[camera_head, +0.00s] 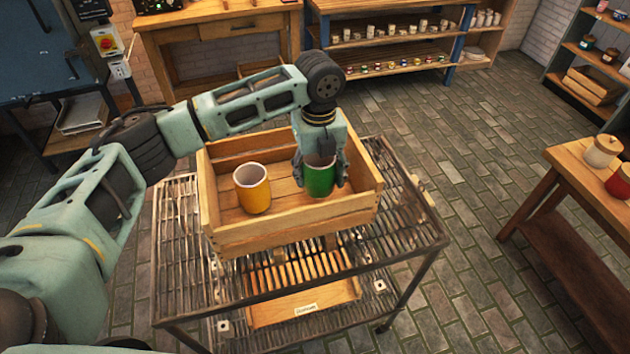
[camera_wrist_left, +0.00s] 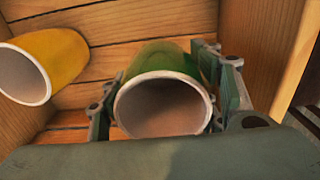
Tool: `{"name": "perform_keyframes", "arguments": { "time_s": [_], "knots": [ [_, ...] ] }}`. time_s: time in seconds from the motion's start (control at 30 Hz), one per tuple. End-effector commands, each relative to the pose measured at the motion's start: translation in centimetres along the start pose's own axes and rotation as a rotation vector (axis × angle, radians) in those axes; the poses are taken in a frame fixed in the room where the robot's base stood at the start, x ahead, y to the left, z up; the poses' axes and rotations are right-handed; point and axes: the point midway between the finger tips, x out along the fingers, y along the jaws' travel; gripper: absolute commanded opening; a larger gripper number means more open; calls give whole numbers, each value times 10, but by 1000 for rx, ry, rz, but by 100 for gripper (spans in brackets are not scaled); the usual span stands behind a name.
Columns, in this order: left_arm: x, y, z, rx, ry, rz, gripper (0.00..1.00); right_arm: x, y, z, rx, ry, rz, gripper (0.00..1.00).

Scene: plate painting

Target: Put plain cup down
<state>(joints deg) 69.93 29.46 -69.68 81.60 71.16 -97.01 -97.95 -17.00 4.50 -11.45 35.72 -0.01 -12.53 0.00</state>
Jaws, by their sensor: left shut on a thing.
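My left gripper (camera_head: 320,172) reaches down into a wooden crate (camera_head: 290,240) and is shut on a green cup (camera_head: 319,182). In the left wrist view the green cup (camera_wrist_left: 165,105) is upright and empty, with a pale rim, between the two fingers of the left gripper (camera_wrist_left: 160,100). The cup is inside the crate near its right wall; I cannot tell if its base touches the floor. A yellow cup (camera_head: 252,188) stands in the crate to the left, apart from the green one; it also shows in the left wrist view (camera_wrist_left: 62,55). No plain cup is visible in the crate. My right gripper is out of view.
The crate rests on a metal rack table (camera_head: 175,260), with a labelled wooden box (camera_head: 305,305) below. A wooden table (camera_head: 570,165) at right holds a white jar (camera_head: 602,151) and a red jar (camera_head: 619,182). Shelves with several cups stand behind. Crate walls surround the gripper.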

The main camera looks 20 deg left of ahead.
Motion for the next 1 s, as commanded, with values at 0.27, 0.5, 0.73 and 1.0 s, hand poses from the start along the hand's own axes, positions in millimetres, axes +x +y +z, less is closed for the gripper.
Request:
{"name": "perform_keyframes", "arguments": {
  "time_s": [0.27, 0.5, 0.73, 1.0],
  "knots": [
    [31, 0, 0, 0, 1, 0, 22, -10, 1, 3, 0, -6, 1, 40],
    [38, -1, 0, 1, -2, -2, 22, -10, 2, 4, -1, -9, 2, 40],
    [41, 0, 0, 2, -1, -1, 63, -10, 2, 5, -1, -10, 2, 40],
    [40, 0, 0, 1, -1, -1, 76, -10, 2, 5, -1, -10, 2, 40]
  ]
}}
